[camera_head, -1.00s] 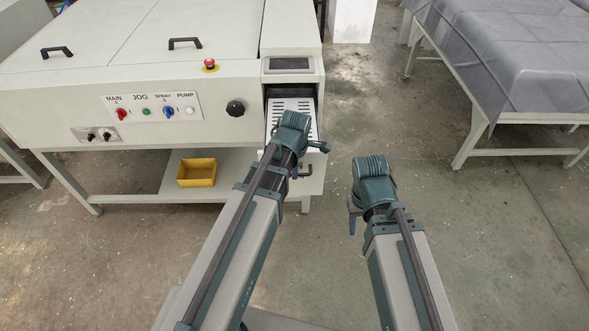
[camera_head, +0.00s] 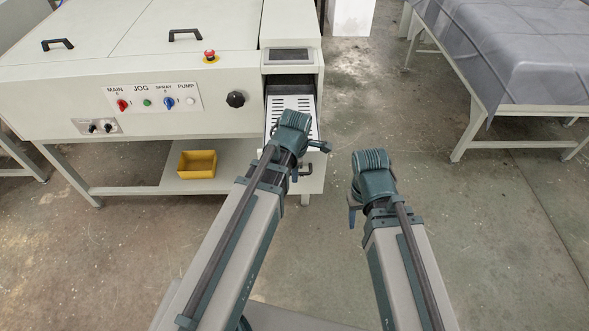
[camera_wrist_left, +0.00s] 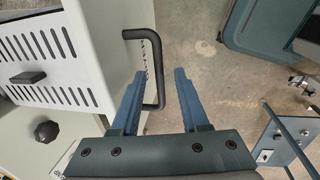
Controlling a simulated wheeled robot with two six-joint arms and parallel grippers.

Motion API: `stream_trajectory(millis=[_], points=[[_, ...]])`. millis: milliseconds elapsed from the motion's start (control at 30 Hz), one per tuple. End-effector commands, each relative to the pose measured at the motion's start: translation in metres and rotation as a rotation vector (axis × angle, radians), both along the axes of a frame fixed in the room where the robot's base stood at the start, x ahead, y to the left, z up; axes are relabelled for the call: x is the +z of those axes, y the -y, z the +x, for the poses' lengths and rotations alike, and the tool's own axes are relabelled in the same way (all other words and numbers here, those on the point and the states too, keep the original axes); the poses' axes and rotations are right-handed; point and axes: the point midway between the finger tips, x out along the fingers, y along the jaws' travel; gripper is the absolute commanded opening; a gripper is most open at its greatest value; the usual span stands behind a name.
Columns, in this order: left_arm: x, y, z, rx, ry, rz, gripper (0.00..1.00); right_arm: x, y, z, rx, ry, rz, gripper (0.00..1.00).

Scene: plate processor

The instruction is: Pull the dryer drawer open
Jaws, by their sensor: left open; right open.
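The dryer drawer (camera_head: 290,103) is a white slotted tray, partly out of its opening at the right end of the machine. Its slotted top also shows in the left wrist view (camera_wrist_left: 62,62). A black U-shaped handle (camera_wrist_left: 160,65) stands out from its white front. My left gripper (camera_wrist_left: 159,76) is open, with one blue finger on each side of the handle bar's near end; contact cannot be told. In the head view my left wrist covers much of the drawer front. My right gripper (camera_head: 354,205) is open and empty, over the floor right of the drawer.
The cream machine (camera_head: 60,98) carries a control panel and a red emergency button (camera_head: 210,56). A yellow box (camera_head: 197,164) sits on its lower shelf. A grey-covered table (camera_head: 510,60) stands at the right. Open floor lies between them.

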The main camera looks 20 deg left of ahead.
Motion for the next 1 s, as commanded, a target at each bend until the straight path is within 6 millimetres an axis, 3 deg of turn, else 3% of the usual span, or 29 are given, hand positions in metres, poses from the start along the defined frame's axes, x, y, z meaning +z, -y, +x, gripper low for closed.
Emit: stream_trajectory(millis=[367, 1000], points=[[0.030, 0.001, -0.005, -0.001, 0.000, 0.000, 0.45, 0.030, 0.000, 0.000, 0.001, 0.000, 0.000, 0.50], [0.126, 0.006, -0.022, 0.000, 0.000, 0.000, 0.45, 0.126, 0.000, 0.000, -0.009, 0.000, 0.002, 0.50]])
